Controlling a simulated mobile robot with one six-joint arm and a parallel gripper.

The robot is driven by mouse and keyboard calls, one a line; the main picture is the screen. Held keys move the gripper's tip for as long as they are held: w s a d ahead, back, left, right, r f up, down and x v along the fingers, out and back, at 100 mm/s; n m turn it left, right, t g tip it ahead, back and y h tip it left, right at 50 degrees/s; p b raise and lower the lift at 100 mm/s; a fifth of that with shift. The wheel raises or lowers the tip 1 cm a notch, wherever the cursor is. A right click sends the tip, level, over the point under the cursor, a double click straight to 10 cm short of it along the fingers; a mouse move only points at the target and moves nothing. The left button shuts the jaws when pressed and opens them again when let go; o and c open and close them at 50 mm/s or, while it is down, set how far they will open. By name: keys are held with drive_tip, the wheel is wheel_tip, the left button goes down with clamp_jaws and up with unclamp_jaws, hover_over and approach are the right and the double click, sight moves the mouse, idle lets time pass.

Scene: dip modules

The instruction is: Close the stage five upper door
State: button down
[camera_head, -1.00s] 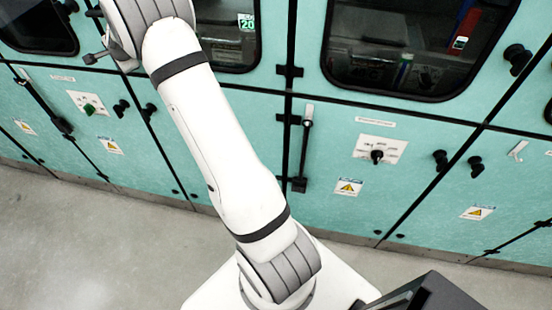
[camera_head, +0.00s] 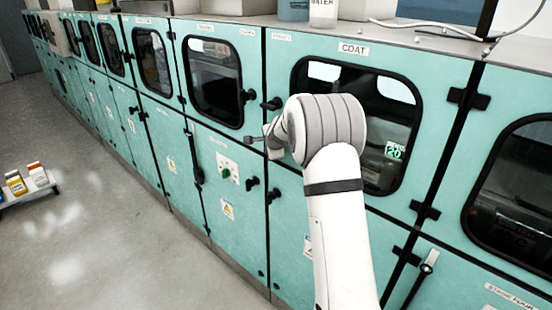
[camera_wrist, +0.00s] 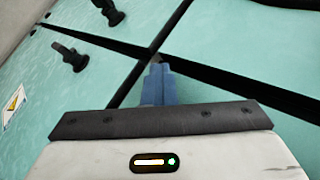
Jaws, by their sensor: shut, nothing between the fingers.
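The upper door under the COAT label (camera_head: 440,75) has a dark window and looks flush with its frame. To its left is another upper door (camera_head: 180,60) with a window, also looking flush. The small labels are too blurred to tell which one is stage five. Black handles (camera_head: 272,103) flank the seam between them. My gripper (camera_wrist: 157,72) shows in the wrist view with its blue-grey fingers together and empty, in front of a crossing of dark panel seams. In the head view my arm's end is before that seam, and my wrist hides most of the gripper.
Lower panels have black handles (camera_wrist: 70,57) and a switch plate (camera_head: 228,168). A black hinge (camera_head: 425,209) is right of my arm. Containers (camera_head: 323,12) stand on the cabinet top. Open grey floor (camera_head: 110,235) lies to the left, with a low white platform (camera_head: 45,187) holding bottles.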

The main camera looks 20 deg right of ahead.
drive_tip(key=shift+s+a+r+p, duration=1.3)
drive_tip(key=shift+s+a+r, duration=2.1)
drive_tip(key=shift+a, duration=1.4)
drive_tip(key=s+d+r+n+g+b, duration=0.15)
drive_tip(key=s+n, duration=0.35)
drive_tip(key=s, duration=0.6)
drive_tip(key=s+r+n+g+b, duration=0.1)
drive_tip(key=s+n+g+b, duration=0.2)
drive_tip(key=s, duration=0.7)
drive_tip(key=s+f+n+b, duration=0.1)
drive_tip(key=s+f+n, duration=0.2)
drive_tip(key=s, duration=0.8)
drive_tip(key=s+d+f+n+g+b, duration=0.1)
drive_tip(key=s+f+n, duration=0.2)
drive_tip(key=s+n, duration=0.4)
drive_tip(key=s, duration=0.4)
drive_tip(key=shift+s+f+b, duration=0.2)
drive_tip(key=shift+s+b, duration=0.2)
drive_tip(key=c, duration=2.2)
unclamp_jaws()
drive_tip(key=shift+g, duration=0.25)
